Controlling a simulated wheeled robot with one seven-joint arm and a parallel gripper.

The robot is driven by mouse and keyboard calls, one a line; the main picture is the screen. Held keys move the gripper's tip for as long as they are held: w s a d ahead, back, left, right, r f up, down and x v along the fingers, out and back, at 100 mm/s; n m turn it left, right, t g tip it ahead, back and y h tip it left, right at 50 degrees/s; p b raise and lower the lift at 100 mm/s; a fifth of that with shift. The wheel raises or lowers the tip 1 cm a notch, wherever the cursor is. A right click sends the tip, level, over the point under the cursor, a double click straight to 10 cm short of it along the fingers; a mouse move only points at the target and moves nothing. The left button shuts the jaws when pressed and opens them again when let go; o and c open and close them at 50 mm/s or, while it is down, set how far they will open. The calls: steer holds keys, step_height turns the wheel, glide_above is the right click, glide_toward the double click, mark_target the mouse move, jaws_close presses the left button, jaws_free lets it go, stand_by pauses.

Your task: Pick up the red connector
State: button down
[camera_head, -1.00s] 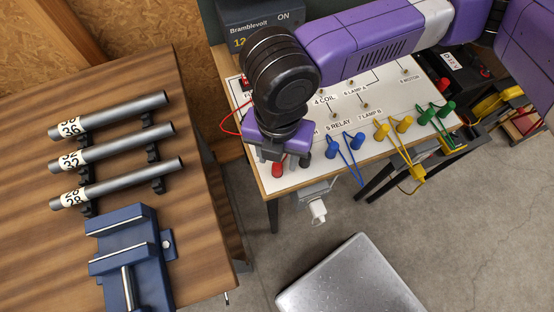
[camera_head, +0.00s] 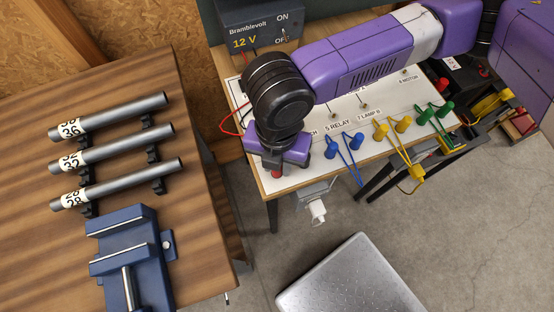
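The red connector (camera_head: 277,173) stands near the front left edge of the white circuit board (camera_head: 300,178). Only a small red part of it shows below my gripper. My gripper (camera_head: 278,167) points down right over it, at the board's front left. The purple gripper body and the black wrist hide the fingertips and most of the connector. I cannot tell whether the fingers touch it or are closed on it.
Blue connectors (camera_head: 331,150) stand just right of my gripper, with yellow (camera_head: 381,131) and green (camera_head: 422,117) ones further right. A 12 V power supply (camera_head: 258,32) is behind. A wooden bench (camera_head: 205,235) with a blue vise (camera_head: 125,240) is left.

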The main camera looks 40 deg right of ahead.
step_height(320, 180, up, 20)
steer(key=p, duration=0.1)
stand_by(0.5)
